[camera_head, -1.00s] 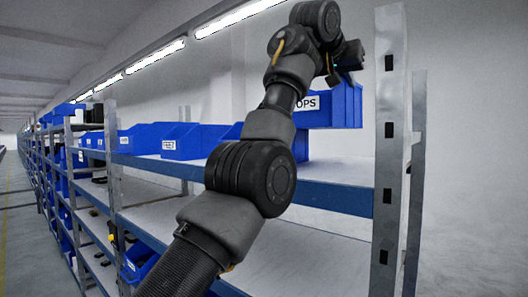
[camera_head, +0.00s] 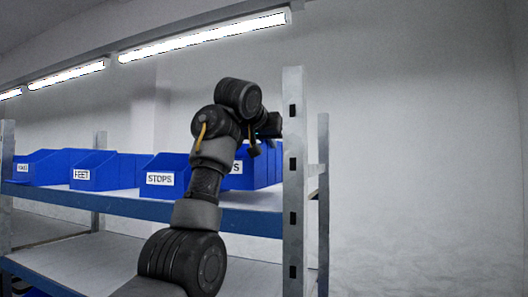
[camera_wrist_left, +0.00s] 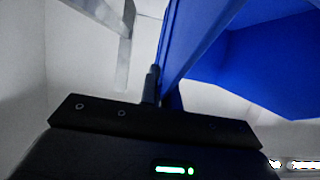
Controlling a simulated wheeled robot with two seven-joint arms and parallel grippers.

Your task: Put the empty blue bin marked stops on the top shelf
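A blue bin (camera_head: 262,168) is at the right end of the uppermost visible shelf (camera_head: 255,199), beside the front post. Its white label is partly hidden by my arm; only a final S reads clearly. My left gripper (camera_head: 268,128) is at this bin's top. In the left wrist view, the fingers (camera_wrist_left: 160,90) are closed around the bin's thin blue wall (camera_wrist_left: 178,50). I cannot tell whether the bin's base touches the shelf or hangs slightly above it. The visible inside (camera_wrist_left: 265,55) looks empty. My right gripper is not in view.
Another blue bin marked STOPS (camera_head: 160,178) stands just left of my arm, with a FEET bin (camera_head: 93,172) and others further left. A grey post (camera_head: 294,190) stands close to the right. A lower shelf (camera_head: 75,262) has clear white surface. Ceiling lights (camera_head: 200,36) run above.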

